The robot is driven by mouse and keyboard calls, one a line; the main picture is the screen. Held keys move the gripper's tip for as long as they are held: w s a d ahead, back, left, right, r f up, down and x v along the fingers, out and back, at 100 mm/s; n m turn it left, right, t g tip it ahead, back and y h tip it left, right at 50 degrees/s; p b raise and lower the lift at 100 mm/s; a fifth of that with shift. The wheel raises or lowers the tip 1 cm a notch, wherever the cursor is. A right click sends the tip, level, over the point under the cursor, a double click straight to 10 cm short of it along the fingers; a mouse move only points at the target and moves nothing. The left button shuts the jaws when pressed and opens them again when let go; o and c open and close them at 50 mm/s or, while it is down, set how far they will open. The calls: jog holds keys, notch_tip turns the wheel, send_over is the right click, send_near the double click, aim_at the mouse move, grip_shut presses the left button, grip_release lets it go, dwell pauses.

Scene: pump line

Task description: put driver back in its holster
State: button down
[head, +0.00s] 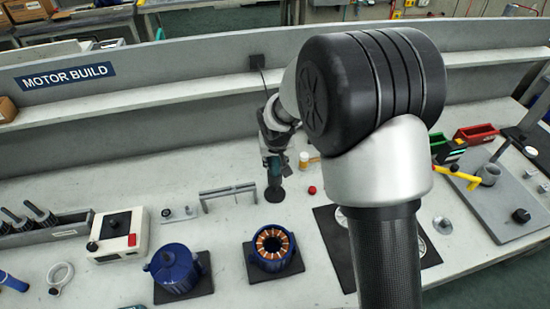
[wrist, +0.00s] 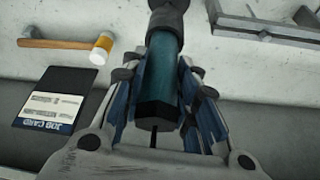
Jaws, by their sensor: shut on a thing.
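The driver (wrist: 160,75) has a teal body with a dark collar at one end and a black hexagonal cap at the other. My gripper (wrist: 160,95) is shut around its teal body in the wrist view. In the head view my gripper (head: 275,148) holds the driver (head: 274,172) roughly upright at the back of the bench. A dark round base (head: 271,195) is directly under the driver; I cannot tell whether it is the holster or whether they touch. A thin cable runs up from the driver to a black box on the shelf.
A grey bracket (head: 228,193) stands left of the driver. A mallet (wrist: 100,48) and a job card (wrist: 52,102) lie close by. A red knob (head: 312,190) is just right. A blue motor housing with copper windings (head: 272,247) is in front. My arm hides part of the right side.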

jog(key=shift+f+b, duration=0.75)
jog(key=shift+f, duration=0.15)
jog(key=c, duration=1.2)
grip_release()
jog(key=shift+o, duration=0.2)
jog(key=shift+o, duration=1.1)
jog(key=shift+r+p, duration=2.1)
jog(key=shift+r, duration=0.9)
jog(key=shift+r, duration=0.1)
